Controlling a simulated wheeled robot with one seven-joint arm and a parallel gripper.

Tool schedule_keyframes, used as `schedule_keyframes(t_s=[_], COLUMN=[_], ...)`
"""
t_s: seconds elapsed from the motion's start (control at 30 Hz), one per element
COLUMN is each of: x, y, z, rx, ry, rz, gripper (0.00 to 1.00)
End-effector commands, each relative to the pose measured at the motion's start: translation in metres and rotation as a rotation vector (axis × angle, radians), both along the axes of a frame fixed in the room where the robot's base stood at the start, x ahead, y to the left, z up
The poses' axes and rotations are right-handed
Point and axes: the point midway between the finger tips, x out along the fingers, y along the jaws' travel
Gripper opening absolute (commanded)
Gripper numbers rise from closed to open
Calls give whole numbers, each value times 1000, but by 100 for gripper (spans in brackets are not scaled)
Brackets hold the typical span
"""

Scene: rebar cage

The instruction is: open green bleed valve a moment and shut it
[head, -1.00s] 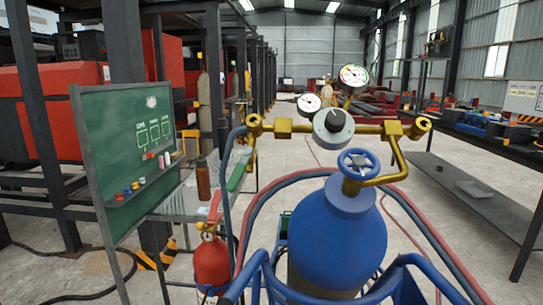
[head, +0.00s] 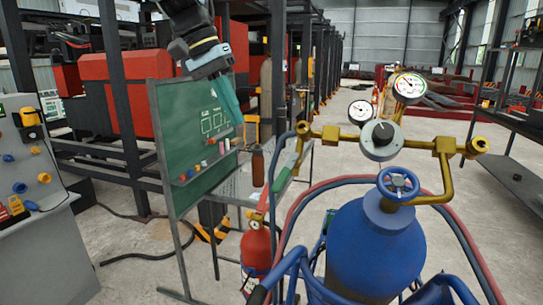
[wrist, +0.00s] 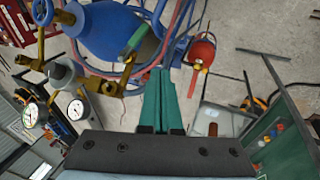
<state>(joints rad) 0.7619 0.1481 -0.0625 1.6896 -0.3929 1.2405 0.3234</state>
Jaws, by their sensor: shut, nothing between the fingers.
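A green lever handle (head: 283,178), apparently the bleed valve's, hangs tilted below the left end of the brass manifold (head: 340,135). In the wrist view a green handle (wrist: 137,39) shows beside the blue cylinder, just left of and beyond my fingers. My gripper (head: 236,116) has teal fingers pointing down in front of the chalkboard, up and left of the lever in the head view. Its fingers (wrist: 158,72) are together and empty, apart from the handle.
A blue cylinder (head: 375,250) with a blue handwheel (head: 398,182) stands below the manifold and gauges. Hoses loop around it. A small red cylinder (head: 256,248), a metal table and a chalkboard (head: 190,150) stand left. A grey control console (head: 35,200) is at far left.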

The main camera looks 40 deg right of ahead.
Motion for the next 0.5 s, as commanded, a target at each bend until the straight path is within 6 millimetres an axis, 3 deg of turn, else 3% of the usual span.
schedule_keyframes(t_s=[0.17,0.5], x=[-5,-20], y=[-6,-28], z=[-17,-80], rx=[2,4], ry=[5,5], rz=[-2,-1], gripper=[0,0])
